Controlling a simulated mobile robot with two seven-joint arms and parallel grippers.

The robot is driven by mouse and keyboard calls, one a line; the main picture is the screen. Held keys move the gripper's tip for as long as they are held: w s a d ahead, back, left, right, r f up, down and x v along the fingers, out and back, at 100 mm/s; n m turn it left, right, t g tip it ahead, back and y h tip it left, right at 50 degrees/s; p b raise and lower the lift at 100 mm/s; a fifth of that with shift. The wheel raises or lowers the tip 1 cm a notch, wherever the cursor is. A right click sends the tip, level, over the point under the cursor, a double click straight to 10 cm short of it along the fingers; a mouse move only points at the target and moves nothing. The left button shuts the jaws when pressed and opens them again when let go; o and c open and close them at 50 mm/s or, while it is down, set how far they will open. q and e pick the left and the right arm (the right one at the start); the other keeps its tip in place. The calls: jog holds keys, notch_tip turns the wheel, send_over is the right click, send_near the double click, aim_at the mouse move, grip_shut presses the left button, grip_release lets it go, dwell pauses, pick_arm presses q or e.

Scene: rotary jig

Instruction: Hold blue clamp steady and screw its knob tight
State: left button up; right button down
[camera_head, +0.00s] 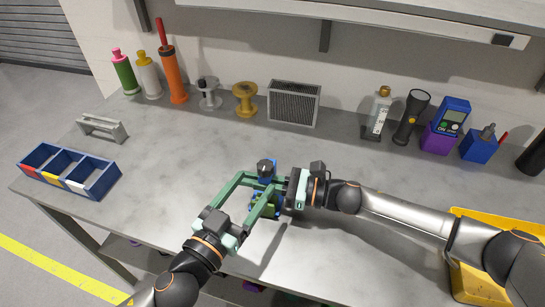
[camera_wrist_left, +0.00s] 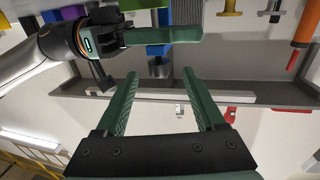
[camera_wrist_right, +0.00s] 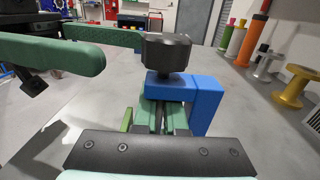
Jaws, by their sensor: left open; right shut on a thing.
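The blue clamp (camera_head: 266,180) stands near the table's front middle, with its black knob (camera_head: 265,166) on top. The right wrist view shows the blue clamp (camera_wrist_right: 205,100) and its dark knob (camera_wrist_right: 167,52) close up. My right gripper (camera_head: 284,190) is shut on the clamp's body, below the knob. My left gripper (camera_head: 257,181) is open, and its green fingers reach towards the knob from the front left. In the left wrist view the knob (camera_wrist_left: 160,69) sits just beyond the gap between the left fingertips (camera_wrist_left: 160,80), apart from them. The fingers partly hide the clamp's lower part.
A blue bin (camera_head: 105,187) with compartments and a grey bracket (camera_head: 102,128) are at the left. Bottles, spools, a grey filter box (camera_head: 293,103) and a flashlight (camera_head: 411,118) line the back. A yellow tray (camera_head: 463,281) is at the right. The middle left tabletop is clear.

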pick_arm(q)
jog(key=x, duration=0.9)
jog(key=shift+c, duration=0.2)
grip_shut()
dwell(0.3)
